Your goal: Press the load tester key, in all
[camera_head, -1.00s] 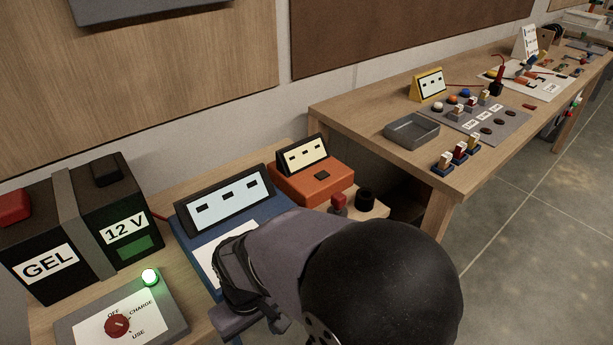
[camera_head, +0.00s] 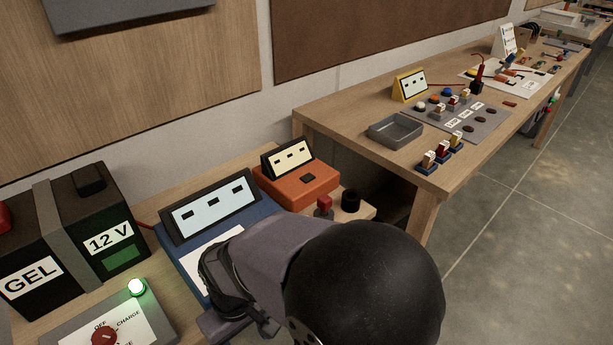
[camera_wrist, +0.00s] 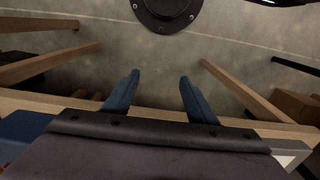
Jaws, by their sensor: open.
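An orange box (camera_head: 292,194) with a tilted display and a small dark square key (camera_head: 308,179) on top stands on the near bench. Left of it is a blue unit (camera_head: 172,252) with a wide tilted display, its front partly hidden by my arm. No readable label shows which one is the load tester. In the wrist view my gripper (camera_wrist: 158,76) is open, its two blue fingers apart with nothing between them. In the head view my arm hides the fingers, and the wrist is in front of the blue unit. The fingers touch no key that I can see.
A black GEL 12 V battery (camera_head: 118,238) and a rotary switch panel (camera_head: 132,319) with a lit green lamp (camera_head: 136,287) are at left. A red plunger (camera_head: 324,204) and black knob (camera_head: 350,200) stand right of the orange box. A farther bench (camera_head: 340,119) holds a grey tray (camera_head: 396,131).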

